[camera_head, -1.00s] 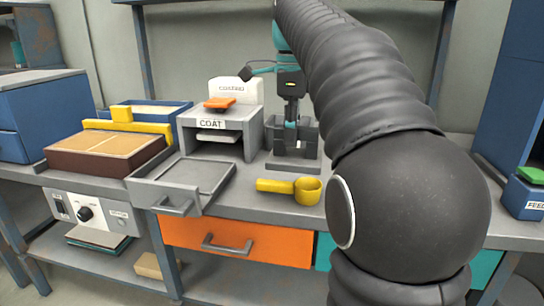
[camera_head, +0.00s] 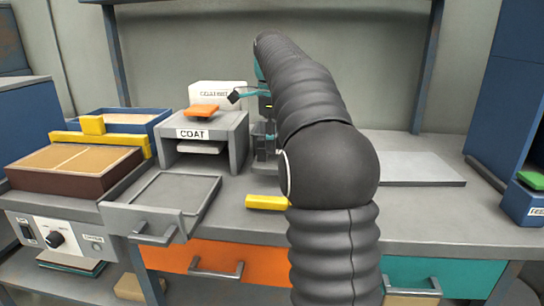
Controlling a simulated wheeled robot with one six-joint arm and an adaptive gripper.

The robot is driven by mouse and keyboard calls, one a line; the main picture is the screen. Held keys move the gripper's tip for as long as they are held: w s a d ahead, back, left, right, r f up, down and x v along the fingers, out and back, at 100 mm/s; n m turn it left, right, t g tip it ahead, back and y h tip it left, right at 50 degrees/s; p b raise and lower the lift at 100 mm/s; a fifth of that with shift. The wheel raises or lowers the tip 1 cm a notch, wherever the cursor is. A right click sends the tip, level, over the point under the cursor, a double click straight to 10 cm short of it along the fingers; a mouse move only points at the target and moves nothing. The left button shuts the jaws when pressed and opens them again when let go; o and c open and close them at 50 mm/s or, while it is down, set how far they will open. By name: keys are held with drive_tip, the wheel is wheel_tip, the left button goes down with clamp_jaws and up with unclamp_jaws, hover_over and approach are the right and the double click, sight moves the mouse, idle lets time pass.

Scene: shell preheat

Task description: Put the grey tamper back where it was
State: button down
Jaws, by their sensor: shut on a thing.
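My gripper (camera_head: 266,108) is only partly in view, above the bench to the right of the COAT box, behind my own arm. It is shut on the grey tamper, which is largely hidden. Part of a dark grey block-like stand (camera_head: 263,147) shows just below the gripper. Whether the tamper touches the stand cannot be told.
The COAT box (camera_head: 240,160) stands left of the gripper with an orange piece (camera_head: 201,111) on top. A yellow scoop (camera_head: 267,202) lies in front, its cup hidden by my arm. A grey tray (camera_head: 209,212) is at front left. A flat grey plate (camera_head: 425,169) lies on the right.

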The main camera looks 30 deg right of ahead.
sight(272, 160)
drive_tip(key=shift+w+d+f, duration=0.1)
drive_tip(key=shift+w, duration=0.1)
drive_tip(key=shift+f+b, duration=0.6)
drive_tip(key=shift+f, duration=1.4)
drive_tip(key=c, duration=1)
unclamp_jaws()
drive_tip(key=shift+f, duration=0.1)
